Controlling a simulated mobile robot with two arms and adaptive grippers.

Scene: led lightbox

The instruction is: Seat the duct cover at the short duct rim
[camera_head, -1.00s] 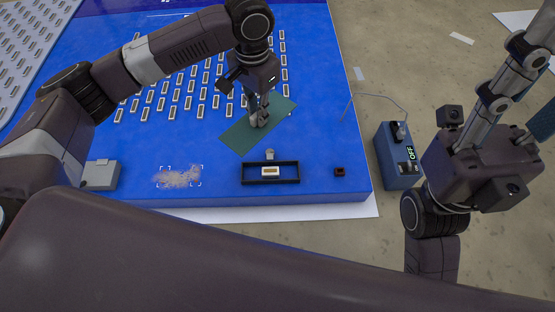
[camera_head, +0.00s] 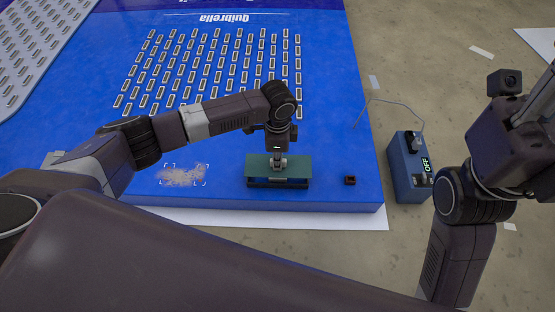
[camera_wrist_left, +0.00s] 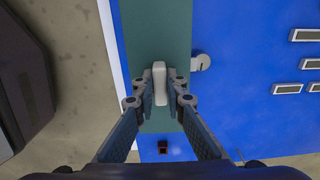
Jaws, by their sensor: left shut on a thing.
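The duct cover is a flat green plate (camera_head: 258,162) with a pale handle (camera_wrist_left: 160,76) at its middle. My left gripper (camera_head: 280,164) is shut on this handle, one finger on each side in the left wrist view. The cover lies over the short duct rim, a black rectangular frame (camera_head: 262,183) near the front edge of the blue panel. Only the rim's front strip shows; the rest is hidden. I cannot tell whether the cover touches it. My right gripper (camera_head: 546,105) is cut off by the right edge, its fingertips unseen.
A small dark square part (camera_head: 350,180) sits right of the cover. A blue box with an OFF display (camera_head: 408,168) stands beside the panel, with a thin wire. A pale dusty patch (camera_head: 182,175) lies to the left. Rows of LED strips (camera_head: 215,68) cover the panel behind.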

